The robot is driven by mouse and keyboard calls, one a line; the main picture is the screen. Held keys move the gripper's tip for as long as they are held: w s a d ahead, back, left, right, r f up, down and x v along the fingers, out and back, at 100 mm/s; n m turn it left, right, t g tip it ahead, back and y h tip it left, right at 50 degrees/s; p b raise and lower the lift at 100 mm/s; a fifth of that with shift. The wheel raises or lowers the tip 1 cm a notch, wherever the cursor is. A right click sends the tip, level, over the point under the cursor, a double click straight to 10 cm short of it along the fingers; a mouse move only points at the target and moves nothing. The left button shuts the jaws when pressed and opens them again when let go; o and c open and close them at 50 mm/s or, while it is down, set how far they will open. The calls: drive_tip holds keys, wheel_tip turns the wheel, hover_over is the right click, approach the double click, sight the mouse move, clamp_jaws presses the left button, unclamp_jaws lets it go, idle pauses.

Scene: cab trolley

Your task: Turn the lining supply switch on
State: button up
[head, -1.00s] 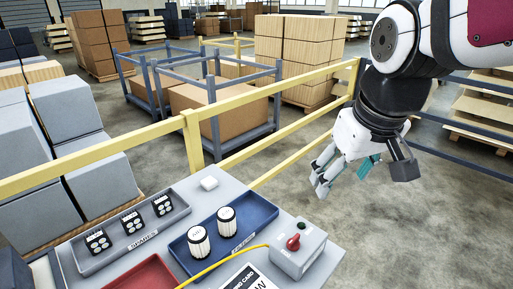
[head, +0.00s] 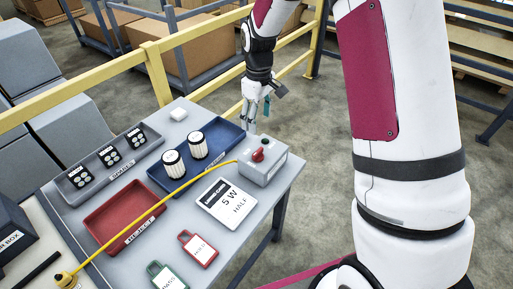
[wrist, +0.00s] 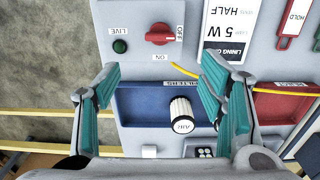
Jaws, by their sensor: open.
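The lining supply switch is a red rotary knob (head: 258,154) on a grey box (head: 265,169) at the right edge of the trolley top. In the wrist view the knob (wrist: 160,34) lies crosswise, in line with the OFF label; the ON label (wrist: 161,57) is at its side. A dark green LIVE lamp (wrist: 120,46) sits beside it. My gripper (head: 250,122) is above the back edge of the trolley, behind the box. In the wrist view my gripper (wrist: 160,74) is open and empty, its teal-padded fingers apart, with the knob beyond the fingertips.
A blue filters tray (head: 220,138) with two white cylinders, a grey spares tray (head: 75,196) and a red tray (head: 130,210) are on the trolley. A yellow cable (head: 180,188) runs to the box. A yellow rail (head: 110,72) stands behind. Cards and tags lie in front.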

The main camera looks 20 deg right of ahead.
sight(258, 151)
wheel_tip(258, 151, down, 14)
drive_tip(key=shift+p, duration=0.95)
drive_tip(key=shift+c, duration=0.6)
drive_tip(key=c, duration=1)
